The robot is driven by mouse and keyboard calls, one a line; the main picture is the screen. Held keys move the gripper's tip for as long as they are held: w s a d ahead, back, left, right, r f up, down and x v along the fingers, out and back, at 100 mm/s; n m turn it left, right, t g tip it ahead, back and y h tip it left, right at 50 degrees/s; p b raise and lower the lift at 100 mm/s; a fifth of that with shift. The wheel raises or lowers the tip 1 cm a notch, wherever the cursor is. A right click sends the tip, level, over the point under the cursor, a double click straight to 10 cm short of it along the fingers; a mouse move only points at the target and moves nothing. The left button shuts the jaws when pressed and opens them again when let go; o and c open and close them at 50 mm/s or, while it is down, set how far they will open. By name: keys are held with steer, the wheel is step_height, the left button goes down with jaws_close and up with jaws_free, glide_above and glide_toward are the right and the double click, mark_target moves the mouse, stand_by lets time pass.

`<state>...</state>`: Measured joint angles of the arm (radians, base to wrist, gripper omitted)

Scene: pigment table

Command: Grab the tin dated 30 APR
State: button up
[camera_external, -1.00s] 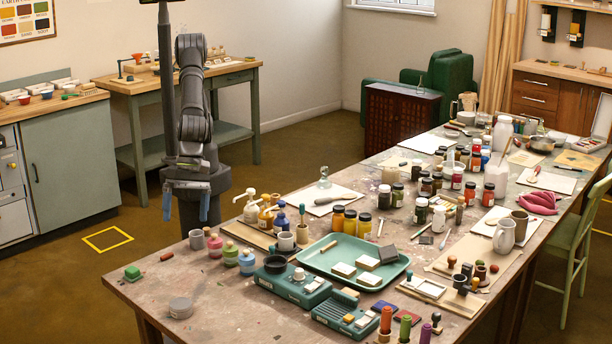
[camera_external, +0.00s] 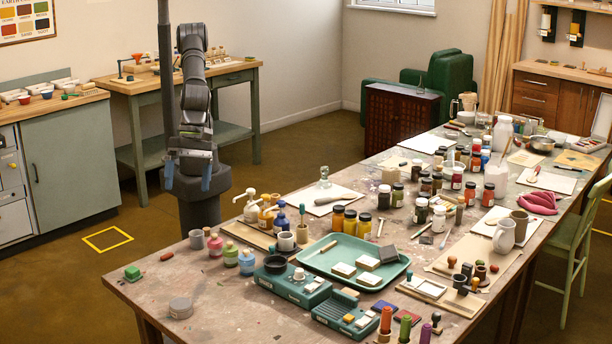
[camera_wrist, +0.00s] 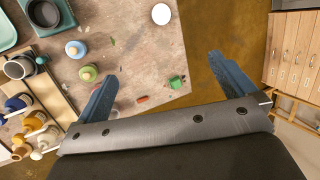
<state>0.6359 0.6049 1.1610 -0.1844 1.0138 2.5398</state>
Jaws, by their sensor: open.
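No date can be read on any container in these views, so I cannot tell which one is dated 30 APR. A round, flat, grey lidded tin (camera_external: 181,308) lies near the front left corner of the table. In the wrist view a pale round disc, apparently the same tin (camera_wrist: 161,14), shows at the top edge. My gripper (camera_external: 189,174) is open and empty, with two blue fingers. It is in the air beyond the table's left end, well away from the grey tin. In the wrist view my gripper (camera_wrist: 163,72) has its fingers spread wide.
A green block (camera_external: 132,272) and a red piece (camera_external: 167,256) lie near the table's left edge. Small paint bottles (camera_external: 230,255), a teal scale (camera_external: 292,287) and a green tray (camera_external: 321,264) stand farther right. Dark-lidded jars (camera_external: 384,197) crowd the middle. The tabletop around the grey tin is clear.

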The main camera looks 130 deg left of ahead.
steer(key=c, duration=0.5)
steer(key=shift+o, duration=0.2)
steer(key=n, duration=2.4)
glide_toward(181, 303)
steer(key=x, duration=0.4)
steer(key=shift+d, duration=0.2)
steer(key=shift+a+x, duration=0.1)
steer(key=shift+x, duration=1.3)
steer(key=shift+a+x, duration=0.15)
steer(key=shift+x, duration=1.25)
